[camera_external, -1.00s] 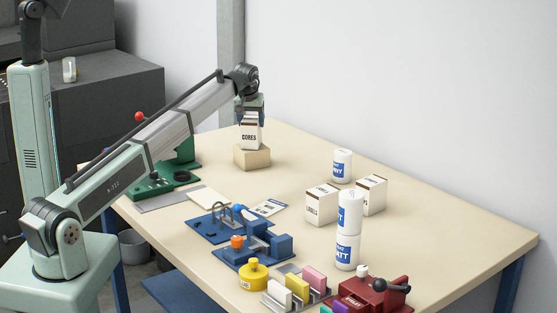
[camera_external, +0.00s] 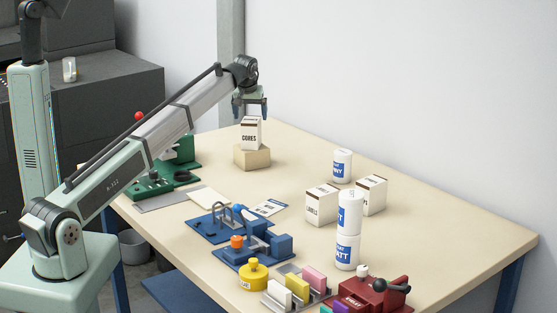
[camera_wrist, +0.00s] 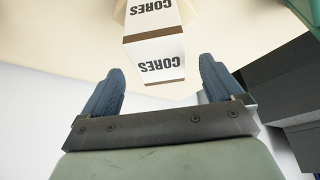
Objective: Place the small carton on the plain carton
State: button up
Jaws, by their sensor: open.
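The small carton (camera_external: 250,132), white with a dark top band and the word CORES, stands upright on the plain carton (camera_external: 252,158), a low tan box towards the back of the table. My gripper (camera_external: 250,108) is just above the small carton, with its jaws apart and nothing held between them. In the wrist view the small carton (camera_wrist: 155,50) shows ahead of my open gripper (camera_wrist: 162,72), clear of both fingers.
Two white cartons (camera_external: 321,204) (camera_external: 371,194) and several white cans (camera_external: 342,166) stand to the right. A green fixture (camera_external: 178,165), a blue fixture (camera_external: 265,248), a yellow pot (camera_external: 253,274) and a red device (camera_external: 372,294) lie nearer the front. The table around the plain carton is clear.

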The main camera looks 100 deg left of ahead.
jog(key=v, duration=0.8)
jog(key=shift+d+r, duration=0.2)
jog(key=shift+r, duration=0.15)
